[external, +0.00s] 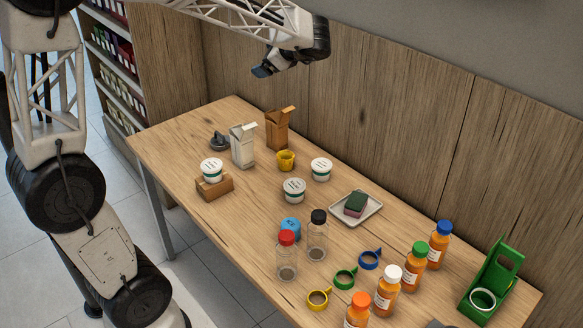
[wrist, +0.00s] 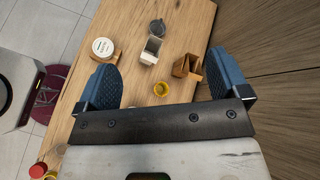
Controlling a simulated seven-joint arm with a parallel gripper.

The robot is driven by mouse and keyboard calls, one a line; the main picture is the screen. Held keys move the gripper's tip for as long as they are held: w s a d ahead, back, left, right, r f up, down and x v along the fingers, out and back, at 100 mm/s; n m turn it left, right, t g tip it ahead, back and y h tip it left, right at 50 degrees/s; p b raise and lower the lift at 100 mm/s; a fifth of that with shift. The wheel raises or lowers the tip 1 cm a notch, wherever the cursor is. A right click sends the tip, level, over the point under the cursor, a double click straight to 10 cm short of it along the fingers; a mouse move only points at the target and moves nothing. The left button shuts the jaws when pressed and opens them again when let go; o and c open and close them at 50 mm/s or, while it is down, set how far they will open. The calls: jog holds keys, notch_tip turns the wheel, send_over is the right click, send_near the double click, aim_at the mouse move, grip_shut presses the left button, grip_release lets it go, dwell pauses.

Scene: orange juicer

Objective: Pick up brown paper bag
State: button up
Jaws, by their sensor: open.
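The brown paper bag (external: 279,130) stands upright near the far left part of the table, close to the wooden wall. Its top is open with a raised flap. In the wrist view the bag (wrist: 187,67) shows from above, between my two fingers and nearer the right one. My gripper (external: 262,71) is in the air above the bag's area, well apart from it. In the wrist view my gripper (wrist: 160,80) has its blue fingers spread wide with nothing between them.
A white carton (external: 243,146) stands left of the bag, and a yellow cup (external: 286,160) sits just in front of it. White tubs (external: 321,169), clear jars, orange bottles (external: 388,290) and a tray with a sponge (external: 371,208) spread rightward. The wooden wall (external: 350,110) runs behind.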

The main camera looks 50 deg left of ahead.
jog(key=w+a+f+m+y, duration=0.2)
jog(key=w+a+m+y, duration=0.15)
jog(key=w, duration=0.55)
jog(key=w+a+f+m+y, duration=0.25)
jog(key=w+a, duration=0.25)
jog(key=w, duration=0.4)
send_near(284, 127)
jog(key=shift+m+t+y, duration=0.3)
jog(key=shift+t, duration=0.1)
jog(key=a, duration=0.5)
jog(key=shift+s, duration=0.2)
jog(key=shift+s+a, duration=0.1)
jog(key=shift+a, duration=1.2)
jog(key=shift+s+a+f, duration=0.1)
jog(key=shift+s+a, duration=0.1)
jog(key=shift+a, duration=1.1)
jog(key=shift+s+a+f, duration=0.1)
jog(key=shift+s+a, duration=0.05)
jog(key=shift+a, duration=1.15)
jog(key=shift+c, duration=0.4)
